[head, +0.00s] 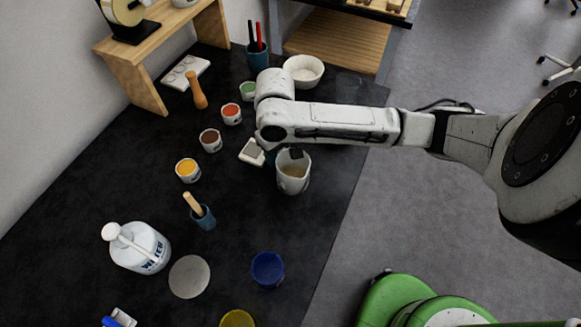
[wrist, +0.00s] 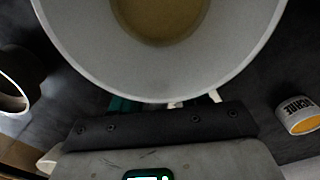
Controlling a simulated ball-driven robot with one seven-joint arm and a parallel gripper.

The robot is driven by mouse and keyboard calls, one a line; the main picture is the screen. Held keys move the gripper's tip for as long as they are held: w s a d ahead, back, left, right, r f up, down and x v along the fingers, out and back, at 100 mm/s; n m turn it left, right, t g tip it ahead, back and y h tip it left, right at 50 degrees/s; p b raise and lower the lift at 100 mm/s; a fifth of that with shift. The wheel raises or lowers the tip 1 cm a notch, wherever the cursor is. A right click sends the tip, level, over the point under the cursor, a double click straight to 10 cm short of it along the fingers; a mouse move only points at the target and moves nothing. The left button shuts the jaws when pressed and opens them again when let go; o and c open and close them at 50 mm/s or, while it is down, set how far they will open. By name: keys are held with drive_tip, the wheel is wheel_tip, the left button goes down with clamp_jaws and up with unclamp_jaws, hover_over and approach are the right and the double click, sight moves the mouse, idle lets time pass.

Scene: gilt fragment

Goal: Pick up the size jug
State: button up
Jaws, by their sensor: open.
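The size jug, a white vessel (head: 293,172) with tan liquid inside, stands upright on the dark table in the head view, right below my arm. In the wrist view the jug (wrist: 90,62) fills the upper middle, its round rim close to the camera and the tan liquid seen from above. My gripper (wrist: 166,102) is open at the near side of the jug; parts of its teal fingers show just below the rim. The jug hides the fingertips, so I cannot tell whether they touch it. In the head view my arm hides most of the gripper.
Small paint pots, including a yellow one (head: 188,170) and a red one (head: 231,113), stand left of the jug. A white bowl (head: 304,70) is behind. A white water jug (head: 140,247), grey disc (head: 190,276) and blue pot (head: 267,268) are in front. Bare table lies between.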

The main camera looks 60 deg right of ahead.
drive_tip(key=shift+c, duration=0.4)
clamp_jaws()
